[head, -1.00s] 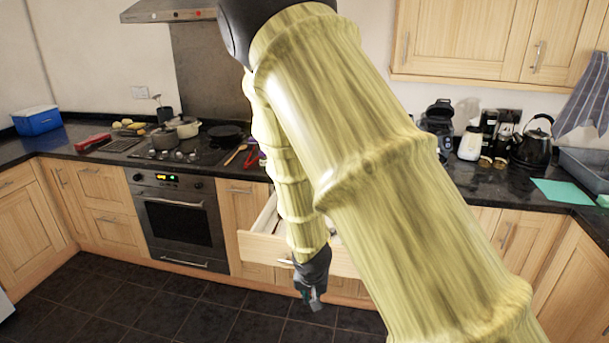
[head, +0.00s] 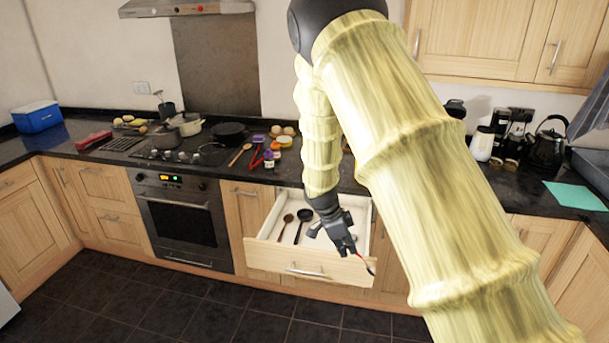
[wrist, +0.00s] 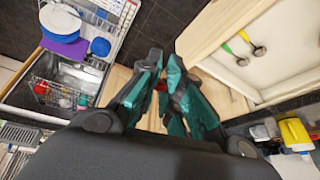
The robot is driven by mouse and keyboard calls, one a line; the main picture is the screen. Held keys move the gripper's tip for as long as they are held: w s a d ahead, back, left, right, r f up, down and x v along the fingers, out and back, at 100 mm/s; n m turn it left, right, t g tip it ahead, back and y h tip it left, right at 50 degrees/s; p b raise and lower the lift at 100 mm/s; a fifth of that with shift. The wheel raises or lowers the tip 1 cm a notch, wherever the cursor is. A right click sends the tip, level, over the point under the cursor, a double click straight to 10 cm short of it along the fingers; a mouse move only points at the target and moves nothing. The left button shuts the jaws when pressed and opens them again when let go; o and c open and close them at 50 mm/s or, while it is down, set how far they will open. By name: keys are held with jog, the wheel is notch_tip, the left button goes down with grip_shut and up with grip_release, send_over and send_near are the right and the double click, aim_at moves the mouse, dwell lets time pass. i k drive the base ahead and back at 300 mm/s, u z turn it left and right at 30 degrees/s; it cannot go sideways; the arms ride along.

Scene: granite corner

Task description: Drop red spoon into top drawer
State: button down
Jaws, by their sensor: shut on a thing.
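My gripper (head: 352,250) hangs at the front right of the open top drawer (head: 290,258), close above its front edge. It is shut on the red spoon (head: 369,265), of which only a thin red and dark part shows beyond the fingertips. In the wrist view a small bit of red shows between the teal fingers of my gripper (wrist: 165,92); the rest of the spoon is hidden. The drawer's pale interior holds a wooden spoon (head: 285,226) and a black ladle (head: 304,214). My arm and gripper hide part of the drawer's right side.
The dark counter (head: 100,160) above holds pans, an oven hob and several utensils and jars. The oven (head: 185,222) stands left of the drawer. In the wrist view a wire rack with dishes (wrist: 95,45) shows at the left. Dark floor tiles lie below.

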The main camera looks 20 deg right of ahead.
aim_at(306, 244)
jog(key=i, duration=1.25)
